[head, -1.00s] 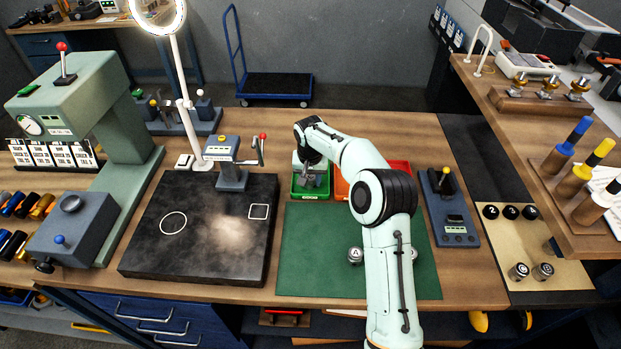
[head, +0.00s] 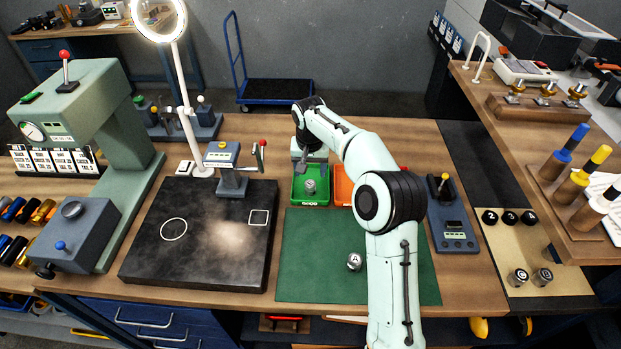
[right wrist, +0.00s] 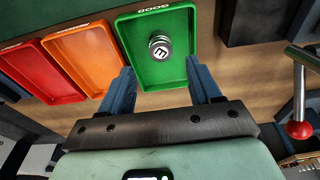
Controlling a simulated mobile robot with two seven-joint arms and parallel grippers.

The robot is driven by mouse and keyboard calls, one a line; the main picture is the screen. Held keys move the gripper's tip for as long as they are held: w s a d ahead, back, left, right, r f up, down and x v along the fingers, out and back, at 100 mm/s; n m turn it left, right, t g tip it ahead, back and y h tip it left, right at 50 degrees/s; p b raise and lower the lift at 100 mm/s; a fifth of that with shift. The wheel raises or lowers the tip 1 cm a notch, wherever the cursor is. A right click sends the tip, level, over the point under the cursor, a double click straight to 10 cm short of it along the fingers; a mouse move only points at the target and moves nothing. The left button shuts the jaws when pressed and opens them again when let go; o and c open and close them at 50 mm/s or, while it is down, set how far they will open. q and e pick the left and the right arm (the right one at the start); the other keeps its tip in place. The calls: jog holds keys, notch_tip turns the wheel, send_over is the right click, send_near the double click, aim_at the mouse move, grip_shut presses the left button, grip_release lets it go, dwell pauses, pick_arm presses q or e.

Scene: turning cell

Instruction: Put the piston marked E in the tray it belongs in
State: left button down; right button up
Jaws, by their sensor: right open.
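The piston marked E (right wrist: 161,47) stands in the green tray labelled GOOD (right wrist: 150,78), letter up, in the right wrist view. In the head view the same piston (head: 310,187) sits inside the green tray (head: 309,203). My right gripper (head: 309,158) is open and empty at the tray's back edge, apart from the piston. In the right wrist view its two blue fingers (right wrist: 161,82) are spread at the tray's near side. My left gripper is not in view.
An orange tray (right wrist: 85,62) and a red tray (right wrist: 41,75) stand beside the green one. Piston A (head: 354,262) stands on the green mat (head: 310,265). A gauge with a red-knobbed lever (head: 222,160) is left of the trays. A dark device (head: 453,225) is at right.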

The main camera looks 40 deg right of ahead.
jog(key=shift+s+a+r, duration=0.1)
jog(key=shift+r, duration=0.85)
jog(key=shift+s+a+r, duration=0.1)
jog(key=shift+r, duration=0.85)
jog(key=shift+f, duration=0.1)
